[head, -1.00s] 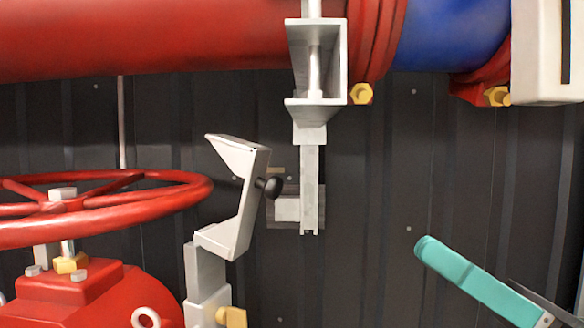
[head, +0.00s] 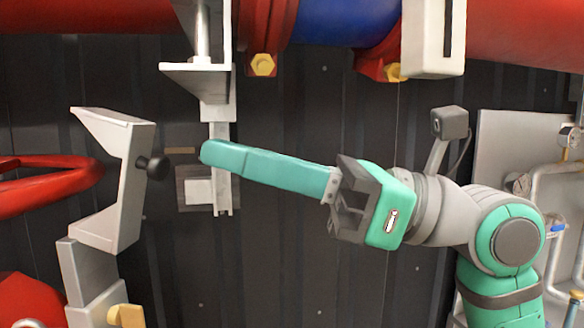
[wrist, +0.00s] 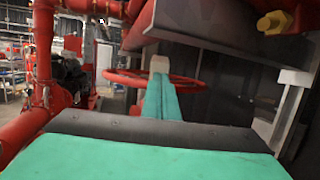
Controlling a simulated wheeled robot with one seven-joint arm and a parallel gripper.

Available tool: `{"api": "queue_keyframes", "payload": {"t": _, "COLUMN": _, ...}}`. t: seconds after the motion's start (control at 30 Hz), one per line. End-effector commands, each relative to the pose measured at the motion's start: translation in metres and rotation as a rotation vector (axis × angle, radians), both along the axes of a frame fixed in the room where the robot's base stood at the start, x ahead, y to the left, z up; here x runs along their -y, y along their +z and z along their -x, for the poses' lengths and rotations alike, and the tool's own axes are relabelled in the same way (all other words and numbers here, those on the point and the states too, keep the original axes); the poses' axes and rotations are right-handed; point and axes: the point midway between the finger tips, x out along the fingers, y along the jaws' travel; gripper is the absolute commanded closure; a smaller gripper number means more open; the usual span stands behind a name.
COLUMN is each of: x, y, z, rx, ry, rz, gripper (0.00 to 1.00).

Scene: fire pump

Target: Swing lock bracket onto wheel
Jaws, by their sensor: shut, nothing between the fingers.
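The lock bracket (head: 128,185) is a grey C-shaped metal piece with a black knob (head: 155,167) on its right side. It stands on a grey post, its open side facing the red wheel (head: 50,188). The bracket is apart from the wheel's rim in the head view, where the left part of the wheel is cut off. The wheel also shows in the wrist view (wrist: 190,82). My gripper (head: 206,152) has long teal fingers, shut and empty. Its tips point left, a short way right of the knob in the picture, with a gap between.
A grey hanging bracket (head: 218,150) stands behind the fingertips in the picture. Red and blue pipes (head: 345,22) cross above, with yellow bolts. A yellow-tan handle (head: 126,316) is low by the post. Dark wall panel fills the back.

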Motion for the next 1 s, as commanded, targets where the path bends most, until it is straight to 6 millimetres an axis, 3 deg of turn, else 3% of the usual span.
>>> {"api": "queue_keyframes", "payload": {"t": 0.2, "x": -0.033, "y": 0.01, "z": -0.001, "rx": 0.001, "ry": -0.01, "rz": 0.002, "gripper": 1.0}}
{"api": "queue_keyframes", "payload": {"t": 0.4, "x": -0.052, "y": 0.015, "z": -0.003, "rx": 0.0, "ry": -0.013, "rz": 0.001, "gripper": 1.0}}
{"api": "queue_keyframes", "payload": {"t": 1.0, "x": -0.063, "y": 0.02, "z": -0.003, "rx": -0.001, "ry": -0.008, "rz": 0.016, "gripper": 1.0}}
